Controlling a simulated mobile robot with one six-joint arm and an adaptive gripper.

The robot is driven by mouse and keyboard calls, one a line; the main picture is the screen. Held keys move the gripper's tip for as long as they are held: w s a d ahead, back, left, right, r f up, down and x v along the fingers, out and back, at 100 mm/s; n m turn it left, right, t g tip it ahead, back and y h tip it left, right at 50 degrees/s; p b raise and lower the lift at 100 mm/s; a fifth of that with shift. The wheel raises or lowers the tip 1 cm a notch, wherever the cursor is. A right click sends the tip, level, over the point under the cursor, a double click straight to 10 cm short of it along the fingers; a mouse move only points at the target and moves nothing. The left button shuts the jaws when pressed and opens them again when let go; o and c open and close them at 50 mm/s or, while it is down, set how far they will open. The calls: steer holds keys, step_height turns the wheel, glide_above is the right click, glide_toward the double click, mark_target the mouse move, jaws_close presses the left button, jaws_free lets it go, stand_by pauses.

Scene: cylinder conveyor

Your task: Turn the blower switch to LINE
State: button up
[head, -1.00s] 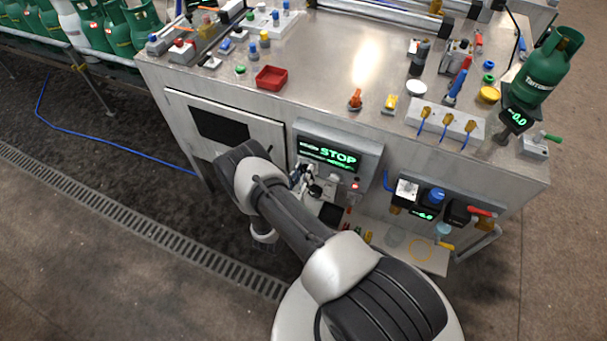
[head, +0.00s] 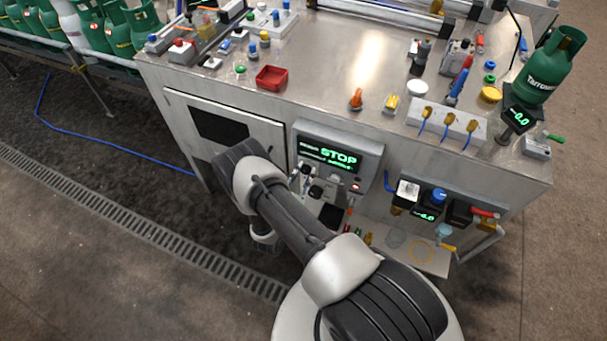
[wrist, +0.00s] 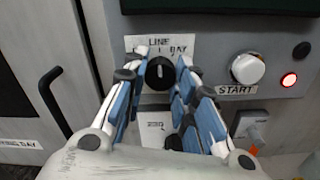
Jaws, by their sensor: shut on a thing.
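The blower switch (wrist: 160,73) is a black round knob on the grey control panel, in the middle of the wrist view. A white mark on the knob points about straight up. A label (wrist: 158,43) above it reads LINE, with DAY lower at its right. My gripper (wrist: 163,62) has one blue-and-white finger on each side of the knob and is shut on it. In the head view the knob (head: 316,191) shows small beside my gripper (head: 301,176), below the STOP display (head: 330,156).
A white START button (wrist: 247,68) and a lit red lamp (wrist: 289,79) are right of the knob. A cabinet door with a dark handle (wrist: 52,100) is at the left. A white tag (wrist: 155,126) hangs below the knob.

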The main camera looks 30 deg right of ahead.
stand_by(0.3)
steer(key=o, duration=1.1)
steer(key=shift+c, duration=0.2)
steer(key=v, duration=1.2)
